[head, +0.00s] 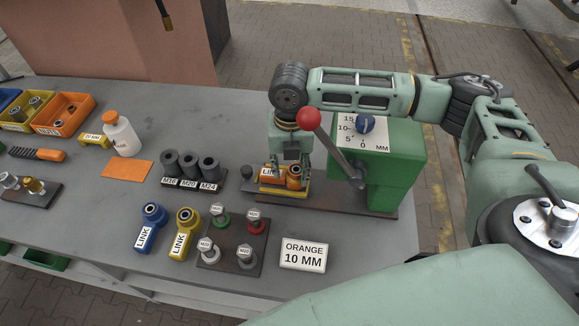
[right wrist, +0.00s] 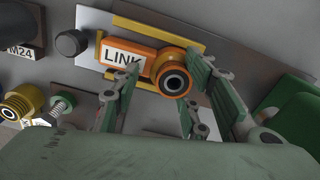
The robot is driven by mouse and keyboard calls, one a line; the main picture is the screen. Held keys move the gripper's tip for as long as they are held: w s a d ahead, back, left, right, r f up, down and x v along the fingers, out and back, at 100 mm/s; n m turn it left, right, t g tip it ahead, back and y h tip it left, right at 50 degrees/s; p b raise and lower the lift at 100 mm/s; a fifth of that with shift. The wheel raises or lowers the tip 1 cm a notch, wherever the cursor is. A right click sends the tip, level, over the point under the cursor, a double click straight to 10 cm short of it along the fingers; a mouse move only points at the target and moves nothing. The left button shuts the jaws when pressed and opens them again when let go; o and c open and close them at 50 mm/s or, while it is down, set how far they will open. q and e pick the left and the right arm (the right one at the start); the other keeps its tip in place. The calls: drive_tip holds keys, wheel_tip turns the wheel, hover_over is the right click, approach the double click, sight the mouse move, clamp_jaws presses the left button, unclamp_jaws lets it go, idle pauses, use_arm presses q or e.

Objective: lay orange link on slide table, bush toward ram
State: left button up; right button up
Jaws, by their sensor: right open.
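The orange link (right wrist: 126,53) lies flat inside the yellow-edged slide table (right wrist: 118,20) in the right wrist view. Its label faces up and its round bush (right wrist: 173,82) points right, on the side of the green press (head: 385,170). In the head view the link (head: 268,174) is partly covered by my right gripper (head: 288,180). My right gripper is open, with its fingers (right wrist: 165,88) spread either side of the bush end. Any finger contact cannot be told. The ram itself is hard to make out. My left gripper is out of view.
The red-knobbed lever (head: 309,119) of the press stands close right of my right gripper. A blue link (head: 149,228) and a yellow link (head: 184,236) lie on the grey bench, beside a plate of bolts (head: 237,260). An "ORANGE 10 MM" sign (head: 303,255) stands in front.

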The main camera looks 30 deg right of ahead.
wheel_tip(320, 180, up, 12)
drive_tip(key=b, duration=0.2)
drive_tip(key=shift+w+r, duration=0.1)
idle(0.5)
